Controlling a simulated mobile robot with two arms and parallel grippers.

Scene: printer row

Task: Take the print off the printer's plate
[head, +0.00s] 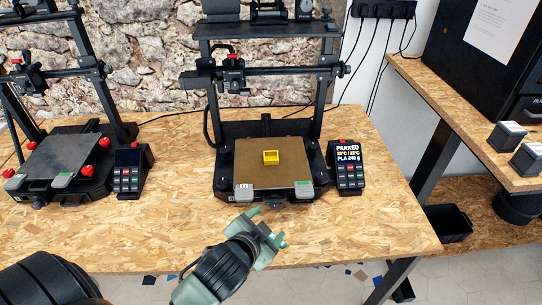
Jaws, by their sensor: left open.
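The print, a small yellow open box (271,157), sits on the brown plate (250,178) of the middle printer (227,133). The printer's display (348,154) reads PARKED. My left gripper (268,225) is open and empty, in front of the plate's front edge and apart from the print. Its two green fingers point toward the printer. My right gripper does not show.
A second printer (62,160) with an empty dark plate stands at the left. The printer's frame and print head (232,78) stand over the rear of the plate. The table (390,215) is clear right of the display. A higher shelf (440,110) stands at right.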

